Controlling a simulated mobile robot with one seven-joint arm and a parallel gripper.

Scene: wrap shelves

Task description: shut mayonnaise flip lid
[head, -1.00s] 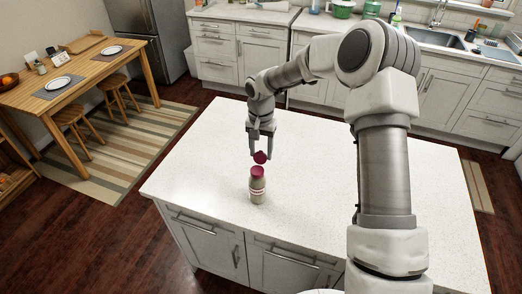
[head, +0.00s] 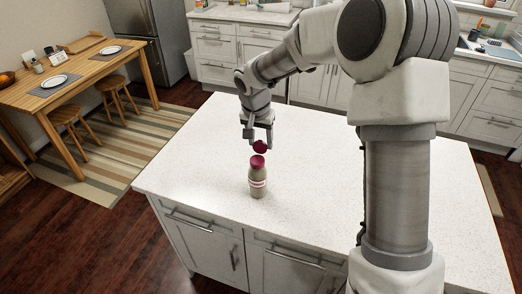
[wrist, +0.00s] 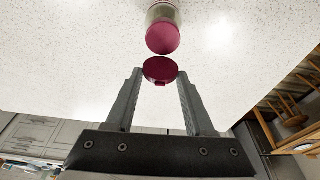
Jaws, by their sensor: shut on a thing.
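The mayonnaise bottle (head: 257,186) stands upright on the white counter, pale with a dark red cap (head: 257,161). Its round dark red flip lid (head: 260,147) is raised open behind the cap, on the side by my gripper (head: 257,141). In the wrist view the lid (wrist: 160,69) lies between the fingertips of my gripper (wrist: 160,74), which are closed about its two sides. The bottle (wrist: 163,12) shows beyond it, cut by the top edge, with the cap (wrist: 163,38) facing me. The hinge is too small to make out.
The white island counter (head: 340,190) is clear around the bottle. A wooden table (head: 75,80) with stools stands at the far left, and kitchen cabinets line the back.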

